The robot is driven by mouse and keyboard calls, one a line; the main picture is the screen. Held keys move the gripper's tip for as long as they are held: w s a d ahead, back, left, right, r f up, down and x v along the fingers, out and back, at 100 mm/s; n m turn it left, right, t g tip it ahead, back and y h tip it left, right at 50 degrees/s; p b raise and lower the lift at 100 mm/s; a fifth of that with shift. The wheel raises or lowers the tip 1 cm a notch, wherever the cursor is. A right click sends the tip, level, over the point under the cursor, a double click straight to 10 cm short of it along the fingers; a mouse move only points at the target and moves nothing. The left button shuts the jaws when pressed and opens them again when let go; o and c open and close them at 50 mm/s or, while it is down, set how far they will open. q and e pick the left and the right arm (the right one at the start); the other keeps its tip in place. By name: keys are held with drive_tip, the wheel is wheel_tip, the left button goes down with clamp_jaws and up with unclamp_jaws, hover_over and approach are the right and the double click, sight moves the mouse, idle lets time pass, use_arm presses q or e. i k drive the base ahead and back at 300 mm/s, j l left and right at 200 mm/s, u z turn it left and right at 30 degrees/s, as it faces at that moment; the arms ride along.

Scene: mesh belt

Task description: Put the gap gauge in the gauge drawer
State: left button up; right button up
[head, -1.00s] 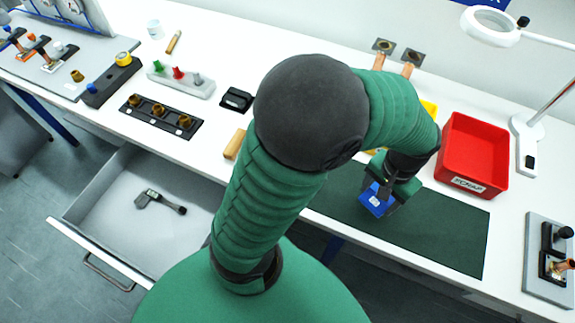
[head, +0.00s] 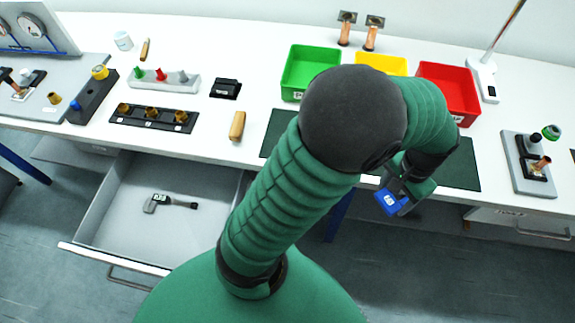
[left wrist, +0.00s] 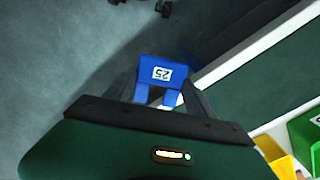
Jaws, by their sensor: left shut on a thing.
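My left gripper (head: 402,197) is shut on a blue gap gauge (head: 389,202) with a white label. In the left wrist view the gauge (left wrist: 162,76) sits between the two fingers and its label reads 25, upside down. The gripper holds it in the air by the bench's front edge, beside the dark green mat. The open gauge drawer (head: 110,252) is at the lower left in the head view. A grey and black gauge-like tool (head: 170,202) lies in it. My right gripper is not in view.
Green (head: 310,70), yellow (head: 382,63) and red (head: 449,91) bins stand behind the dark green mat (head: 462,172). A wooden-handled block (head: 237,126) and a black holder with brass pieces (head: 154,117) lie on the bench above the drawer. A closed drawer (head: 518,226) is at the right.

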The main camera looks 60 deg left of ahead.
sight(147, 235)
drive_tip(key=k+j+z, duration=0.45)
drive_tip(key=k+z, duration=0.3)
drive_tip(key=k+j+z, duration=0.1)
drive_tip(key=k+z, duration=0.25)
drive_tip(key=k, duration=1.7)
